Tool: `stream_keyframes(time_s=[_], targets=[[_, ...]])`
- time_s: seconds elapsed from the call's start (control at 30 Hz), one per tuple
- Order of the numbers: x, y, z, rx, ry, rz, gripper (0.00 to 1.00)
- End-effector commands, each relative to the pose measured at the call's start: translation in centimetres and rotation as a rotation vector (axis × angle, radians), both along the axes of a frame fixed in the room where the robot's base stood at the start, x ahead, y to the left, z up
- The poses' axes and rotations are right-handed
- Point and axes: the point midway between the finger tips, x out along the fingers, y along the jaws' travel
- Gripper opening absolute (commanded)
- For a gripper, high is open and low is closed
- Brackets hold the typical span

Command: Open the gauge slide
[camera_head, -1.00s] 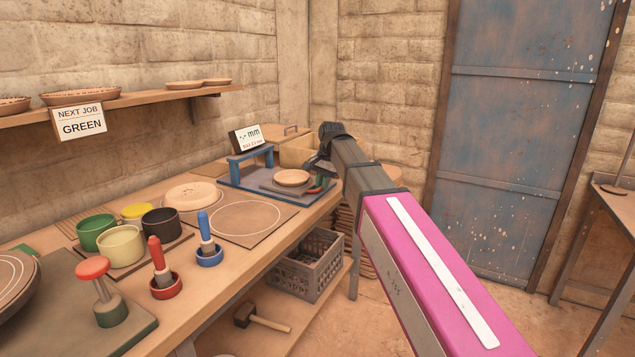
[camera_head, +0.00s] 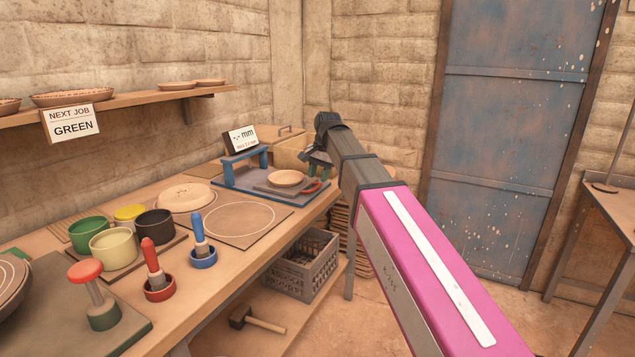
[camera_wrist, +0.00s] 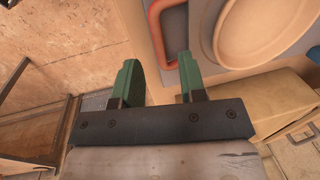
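The gauge (camera_head: 246,163) is a blue frame on a blue-grey base at the far end of the bench. Its slide (camera_head: 262,187) carries a pale round disc (camera_head: 285,178), and a red handle (camera_head: 311,187) sticks out at its right end. My gripper (camera_head: 318,162) is just above and behind the handle. In the wrist view, its green fingers (camera_wrist: 158,62) are apart with nothing between them. The bent red handle (camera_wrist: 157,28) lies beyond the fingertips, beside the disc (camera_wrist: 258,30). I cannot tell whether the slide is fully in.
A display (camera_head: 241,140) showing dashes and "mm" stands on the gauge. Pots (camera_head: 113,245), stamps (camera_head: 198,240) and a round-marked board (camera_head: 238,222) occupy the nearer bench. A crate (camera_head: 300,265) is below. A pale box (camera_head: 291,152) stands behind the gauge.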

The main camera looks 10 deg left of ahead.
Motion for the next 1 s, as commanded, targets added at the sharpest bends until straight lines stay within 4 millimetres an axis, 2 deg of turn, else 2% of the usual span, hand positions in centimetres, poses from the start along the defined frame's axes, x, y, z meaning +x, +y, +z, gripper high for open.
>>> stream_keyframes(time_s=[0.03,0.2,0.4,0.67,0.9,1.0], targets=[[0.0,-0.1,1.1,0.001,-0.001,0.000,0.38],[-0.2,-0.6,4.0,0.001,-0.001,0.000,0.38],[-0.4,-1.0,6.5,0.001,0.000,0.000,0.38],[-0.5,-1.2,7.4,0.000,0.001,0.000,0.38],[-0.5,-1.3,7.4,0.000,0.001,0.000,0.38],[-0.5,-1.6,6.6,-0.003,0.001,0.003,0.38]])
